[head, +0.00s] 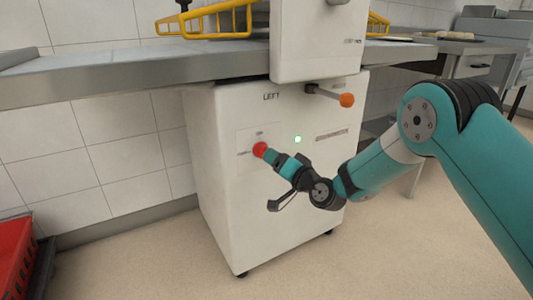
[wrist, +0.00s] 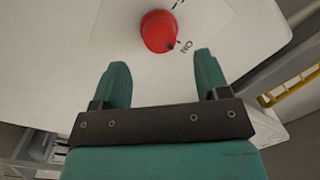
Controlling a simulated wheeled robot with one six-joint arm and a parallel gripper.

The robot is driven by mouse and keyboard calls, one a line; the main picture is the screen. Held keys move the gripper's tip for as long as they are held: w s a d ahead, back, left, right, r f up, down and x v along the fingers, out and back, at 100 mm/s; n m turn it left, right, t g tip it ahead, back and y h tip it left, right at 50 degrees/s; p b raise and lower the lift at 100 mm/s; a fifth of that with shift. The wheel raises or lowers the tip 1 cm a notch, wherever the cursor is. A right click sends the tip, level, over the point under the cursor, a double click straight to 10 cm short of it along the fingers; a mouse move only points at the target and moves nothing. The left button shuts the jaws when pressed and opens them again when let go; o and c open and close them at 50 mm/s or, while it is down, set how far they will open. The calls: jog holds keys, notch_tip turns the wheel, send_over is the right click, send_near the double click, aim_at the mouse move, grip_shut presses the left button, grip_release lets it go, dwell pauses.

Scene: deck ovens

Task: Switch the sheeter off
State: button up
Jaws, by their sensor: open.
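The sheeter is a white cabinet (head: 230,210) with a steel bench top across it. Its red round knob (head: 260,149) sits on a pale label plate on the front. In the wrist view the red knob (wrist: 158,31) lies just beyond my fingertips, with a dark mark pointing at the printed "ON". A small green light (head: 297,139) glows right of the knob. My gripper (wrist: 161,75) is open and empty, its two teal fingers spread on either side of the line to the knob. In the head view my gripper (head: 270,156) is close to the knob; contact cannot be told there.
An orange-tipped lever (head: 346,100) sticks out above my wrist. The steel bench top (head: 150,75) overhangs at the upper left. A red crate (head: 14,258) stands on the floor at the left. The floor before the cabinet is clear.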

aim_at(262, 151)
jog(key=shift+b+x, duration=0.45)
jog(key=shift+x, duration=2.35)
jog(key=c, duration=0.9)
